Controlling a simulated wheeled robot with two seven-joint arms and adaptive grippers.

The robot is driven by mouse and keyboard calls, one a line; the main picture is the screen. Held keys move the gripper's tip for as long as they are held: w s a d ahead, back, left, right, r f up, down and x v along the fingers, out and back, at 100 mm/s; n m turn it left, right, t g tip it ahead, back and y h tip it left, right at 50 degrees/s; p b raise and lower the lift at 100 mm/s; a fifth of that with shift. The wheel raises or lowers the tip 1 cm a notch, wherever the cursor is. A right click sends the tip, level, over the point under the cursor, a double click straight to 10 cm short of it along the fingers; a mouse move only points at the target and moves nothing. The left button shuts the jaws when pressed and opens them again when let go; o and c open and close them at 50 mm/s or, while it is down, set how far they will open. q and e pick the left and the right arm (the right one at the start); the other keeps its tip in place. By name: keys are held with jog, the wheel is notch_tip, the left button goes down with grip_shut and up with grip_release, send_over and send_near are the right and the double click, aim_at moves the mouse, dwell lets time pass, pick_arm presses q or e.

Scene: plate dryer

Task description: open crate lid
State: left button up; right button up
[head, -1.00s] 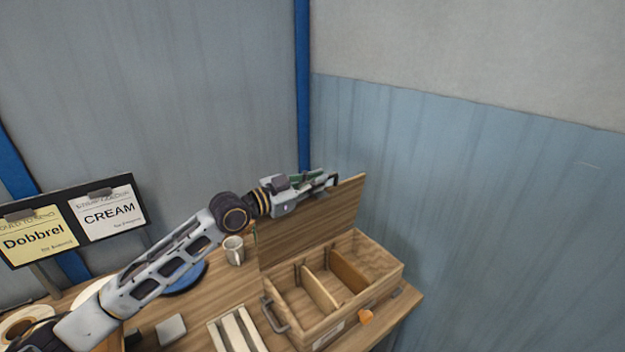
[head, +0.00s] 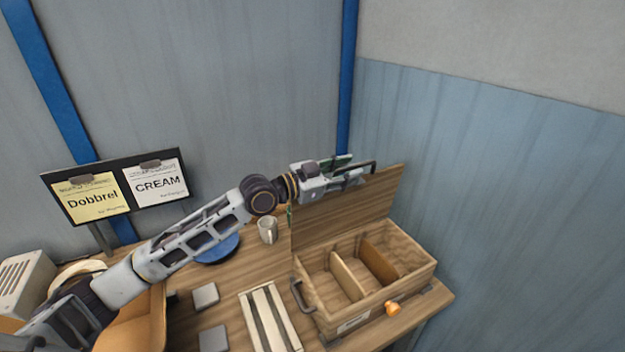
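The wooden crate (head: 412,273) stands at the right end of the table, with dividers inside and a metal handle on its left side. Its lid (head: 347,217) stands raised at the back of the crate, so the compartments are open to view and look empty. My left gripper (head: 366,174) is at the lid's top edge, its fingers reaching along it. I cannot tell whether it touches the lid or how far apart the fingers are. My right gripper is not in view.
A mug (head: 267,230) and a blue plate (head: 219,250) stand left of the crate, below my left arm. A slatted rack (head: 270,318) and grey blocks (head: 206,295) lie in front. A sign board (head: 115,187) stands at the back left. Walls close in behind and right.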

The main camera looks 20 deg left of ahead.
pick_arm(q)
jog(key=v, duration=0.9)
jog(key=shift+s+r, duration=0.2)
dwell(0.8)
jog(key=shift+s+a, duration=0.1)
jog(key=shift+a, duration=0.1)
dwell(0.5)
